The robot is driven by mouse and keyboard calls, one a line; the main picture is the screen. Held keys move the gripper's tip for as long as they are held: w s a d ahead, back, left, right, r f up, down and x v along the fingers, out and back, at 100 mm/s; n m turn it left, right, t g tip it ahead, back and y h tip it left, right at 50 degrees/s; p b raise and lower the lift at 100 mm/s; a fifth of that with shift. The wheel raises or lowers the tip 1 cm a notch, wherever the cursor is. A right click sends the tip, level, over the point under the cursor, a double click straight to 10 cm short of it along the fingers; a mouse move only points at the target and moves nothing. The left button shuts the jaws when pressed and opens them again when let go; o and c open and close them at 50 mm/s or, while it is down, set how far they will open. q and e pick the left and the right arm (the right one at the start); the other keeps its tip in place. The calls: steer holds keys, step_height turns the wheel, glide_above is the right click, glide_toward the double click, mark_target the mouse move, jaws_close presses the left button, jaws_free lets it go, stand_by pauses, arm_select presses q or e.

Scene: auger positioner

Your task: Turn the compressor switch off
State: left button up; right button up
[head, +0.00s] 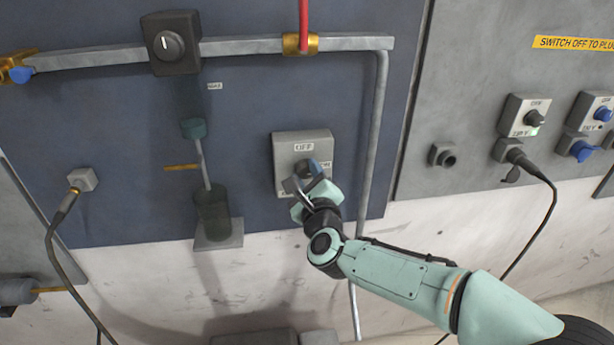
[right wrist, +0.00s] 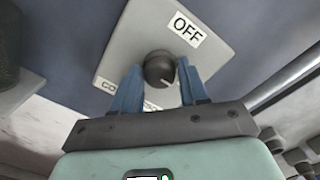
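The compressor switch is a grey box (head: 285,147) on the blue wall panel, with an OFF label at its top and a partly covered label at its right. Its dark round knob (right wrist: 158,68) shows in the right wrist view. The knob's white mark points to the lower right, away from the OFF label (right wrist: 187,28). A label starting "CO" at the plate's lower edge is partly hidden by a finger. My right gripper (right wrist: 160,75) is open, with its blue fingers on either side of the knob; I cannot tell whether they touch it. My left gripper is not in view.
A grey pipe (head: 375,130) runs down just right of the switch. Plug sockets with a black cable (head: 548,205) are at the right. The wall immediately left of the switch is clear.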

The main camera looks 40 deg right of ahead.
steer(key=c, duration=0.5)
steer(key=shift+c, duration=0.2)
steer(key=shift+n, duration=0.3)
steer(key=n+p, duration=0.1)
steer(key=n, duration=0.2)
steer(key=shift+n, duration=0.3)
steer(key=n+p, duration=0.1)
steer(key=n, duration=0.2)
steer(key=shift+a+n+g, duration=0.1)
steer(key=shift+n+g, duration=0.2)
steer(key=n+p, duration=0.3)
steer(key=n, duration=0.3)
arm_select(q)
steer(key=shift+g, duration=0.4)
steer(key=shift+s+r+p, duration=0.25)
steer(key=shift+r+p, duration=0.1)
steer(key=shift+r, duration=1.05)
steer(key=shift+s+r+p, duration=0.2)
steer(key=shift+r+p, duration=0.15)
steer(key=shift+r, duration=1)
arm_select(e)
steer(key=shift+f+n+h, duration=0.1)
steer(key=shift+n+h, duration=0.2)
steer(key=shift+n, duration=1.5)
